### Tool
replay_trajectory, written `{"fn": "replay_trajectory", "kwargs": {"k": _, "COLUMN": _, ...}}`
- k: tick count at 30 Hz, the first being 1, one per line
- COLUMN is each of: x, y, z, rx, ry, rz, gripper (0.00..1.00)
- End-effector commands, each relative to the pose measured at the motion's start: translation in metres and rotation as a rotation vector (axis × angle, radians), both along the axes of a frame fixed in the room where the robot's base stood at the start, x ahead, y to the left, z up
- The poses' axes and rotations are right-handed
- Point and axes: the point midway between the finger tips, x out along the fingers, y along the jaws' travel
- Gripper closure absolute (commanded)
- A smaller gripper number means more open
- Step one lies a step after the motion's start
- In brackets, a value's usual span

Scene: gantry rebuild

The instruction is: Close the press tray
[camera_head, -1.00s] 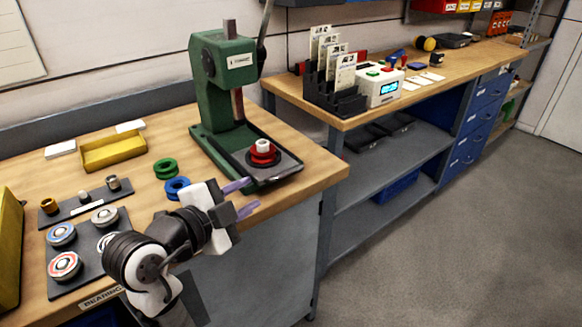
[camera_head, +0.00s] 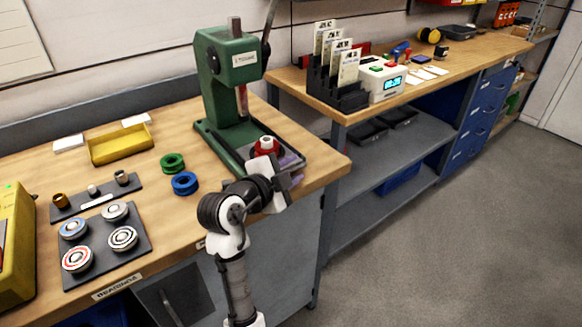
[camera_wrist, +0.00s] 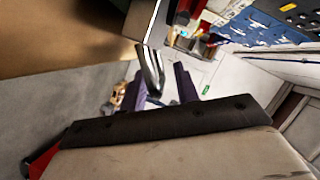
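The green press (camera_head: 222,90) stands at the back of the wooden bench. Its dark tray (camera_head: 286,147) sticks out at the front, toward the bench corner, and carries a red part with a white top (camera_head: 265,145). My gripper (camera_head: 293,170) is at the tray's front edge and covers part of it. In the wrist view my gripper (camera_wrist: 166,78) shows two purple fingers apart, with a grey metal bar (camera_wrist: 151,70) close to the left finger. I cannot tell whether they touch.
Green (camera_head: 172,163) and blue (camera_head: 185,183) rings, a yellow tray (camera_head: 121,146) and a dark plate (camera_head: 135,254) with several bearings lie left of the press. A second bench (camera_head: 440,85) stands at the right. The floor (camera_head: 450,240) in front is clear.

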Motion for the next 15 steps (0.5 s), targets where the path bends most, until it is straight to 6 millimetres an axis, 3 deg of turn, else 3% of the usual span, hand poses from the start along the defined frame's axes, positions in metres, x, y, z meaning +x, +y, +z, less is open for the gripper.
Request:
{"fn": "replay_trajectory", "kwargs": {"k": 7, "x": 0.0005, "y": -0.0002, "z": -0.0003, "rx": 0.0, "ry": -0.001, "rz": 0.001, "gripper": 0.69}}
{"fn": "replay_trajectory", "kwargs": {"k": 14, "x": 0.0003, "y": -0.0001, "z": 0.0, "rx": 0.0, "ry": -0.001, "rz": 0.001, "gripper": 0.99}}
{"fn": "replay_trajectory", "kwargs": {"k": 15, "x": 0.0003, "y": 0.0001, "z": -0.0001, "rx": 0.0, "ry": -0.001, "rz": 0.001, "gripper": 1.0}}
